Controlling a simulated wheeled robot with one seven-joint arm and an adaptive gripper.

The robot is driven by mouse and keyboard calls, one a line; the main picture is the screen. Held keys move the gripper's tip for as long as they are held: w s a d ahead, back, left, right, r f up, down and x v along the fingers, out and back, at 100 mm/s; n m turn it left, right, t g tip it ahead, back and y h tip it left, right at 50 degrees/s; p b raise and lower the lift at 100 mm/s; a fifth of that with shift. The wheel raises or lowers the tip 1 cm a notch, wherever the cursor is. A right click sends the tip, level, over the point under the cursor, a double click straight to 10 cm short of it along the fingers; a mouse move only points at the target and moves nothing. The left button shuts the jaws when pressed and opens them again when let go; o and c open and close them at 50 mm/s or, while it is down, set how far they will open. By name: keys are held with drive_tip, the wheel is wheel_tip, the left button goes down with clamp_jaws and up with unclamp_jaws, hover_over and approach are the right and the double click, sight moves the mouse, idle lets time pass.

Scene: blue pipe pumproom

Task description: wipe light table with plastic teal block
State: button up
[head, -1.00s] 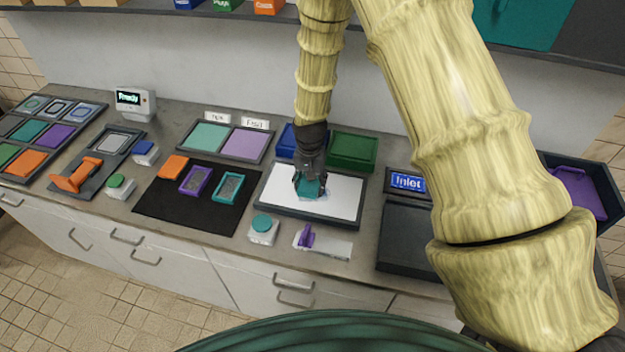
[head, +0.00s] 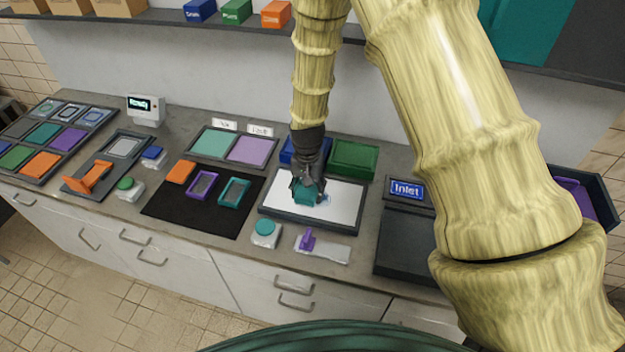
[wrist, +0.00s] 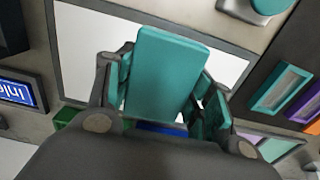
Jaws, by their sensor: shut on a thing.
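The light table (head: 342,205) is a white panel in a dark frame near the middle of the counter. It also shows in the wrist view (wrist: 88,45), behind the block. My gripper (head: 306,192) is over the left-centre part of the panel, pointing down. It is shut on the teal plastic block (wrist: 165,75), which sits between the two fingers. In the head view the block (head: 305,196) is at or just above the white surface; I cannot tell if it touches. A faint bluish smudge (head: 324,199) shows on the panel just right of the block.
A black mat (head: 190,218) with frames lies left of the light table. Blue and green (head: 353,158) trays stand behind it. A teal-topped button (head: 265,230) and a purple-handled scraper (head: 309,241) lie in front. The Inlet box (head: 405,190) is at right.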

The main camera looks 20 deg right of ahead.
drive_tip(key=shift+r+p, duration=0.8)
drive_tip(key=shift+r, duration=0.9)
drive_tip(key=shift+f+b, duration=0.2)
drive_tip(key=shift+b, duration=0.2)
drive_tip(key=shift+f+b, duration=0.15)
drive_tip(key=shift+b, duration=0.35)
drive_tip(key=b, duration=0.2)
drive_tip(key=shift+d+f+b, duration=0.2)
drive_tip(key=shift+d+b, duration=0.05)
drive_tip(key=shift+b, duration=0.15)
drive_tip(key=b, duration=0.3)
drive_tip(key=shift+s+d+b, duration=0.25)
drive_tip(key=shift+b, duration=0.45)
drive_tip(key=shift+s+d+r+b, duration=0.1)
drive_tip(key=shift+s+b, duration=0.1)
drive_tip(key=shift+b, duration=0.35)
